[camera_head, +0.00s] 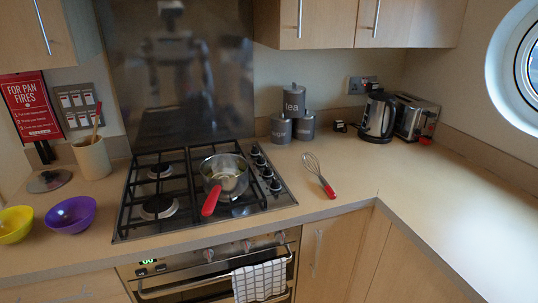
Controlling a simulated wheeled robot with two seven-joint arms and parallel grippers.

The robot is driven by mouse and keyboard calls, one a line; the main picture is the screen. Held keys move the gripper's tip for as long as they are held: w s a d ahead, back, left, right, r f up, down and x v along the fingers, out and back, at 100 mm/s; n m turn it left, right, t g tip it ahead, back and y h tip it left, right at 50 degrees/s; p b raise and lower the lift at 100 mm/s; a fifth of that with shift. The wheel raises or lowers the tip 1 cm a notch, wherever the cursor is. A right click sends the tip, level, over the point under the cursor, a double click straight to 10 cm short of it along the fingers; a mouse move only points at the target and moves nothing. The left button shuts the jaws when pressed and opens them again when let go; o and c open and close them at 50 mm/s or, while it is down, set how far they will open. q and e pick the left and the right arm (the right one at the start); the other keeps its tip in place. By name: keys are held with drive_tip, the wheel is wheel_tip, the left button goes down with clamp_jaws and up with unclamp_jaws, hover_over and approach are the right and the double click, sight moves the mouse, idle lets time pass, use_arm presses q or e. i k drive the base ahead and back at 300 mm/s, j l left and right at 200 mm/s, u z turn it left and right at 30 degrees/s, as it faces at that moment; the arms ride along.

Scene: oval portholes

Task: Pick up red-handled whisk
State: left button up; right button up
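The red-handled whisk (319,175) lies on the wooden worktop just right of the gas hob. Its wire loops point to the back and its red handle points to the front edge. Nothing is touching it. Neither of my grippers shows in the head camera view.
A saucepan (225,174) with a red handle stands on the hob (138,226). Grey canisters (281,129), a kettle (378,118) and a toaster (416,119) stand behind the whisk. Purple (71,214) and yellow (12,224) bowls are at left. The right-hand worktop (455,205) is clear.

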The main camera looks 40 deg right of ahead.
sight(328, 191)
drive_tip(key=z, duration=1.5)
